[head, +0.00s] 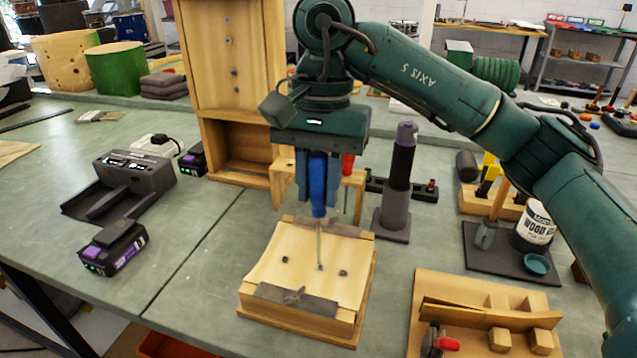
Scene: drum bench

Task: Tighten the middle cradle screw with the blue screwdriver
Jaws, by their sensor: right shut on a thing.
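My right gripper (318,200) points straight down and is shut on the blue screwdriver (317,178). The screwdriver is upright, and its thin shaft ends at the middle of the wooden cradle (268,262). Its tip is at the middle cradle screw, which is mostly hidden behind it; I cannot tell whether the tip is seated in the screw head. A dark left screw (285,259) and a dark right screw (343,272) show on either side. My left gripper is not in view.
A wooden tool rack (283,165) with a red-handled screwdriver (348,162) stands close behind the gripper. A wooden tray (415,320) is at front right. A charger (135,175) and battery (114,248) are left. Bench left of the cradle is clear.

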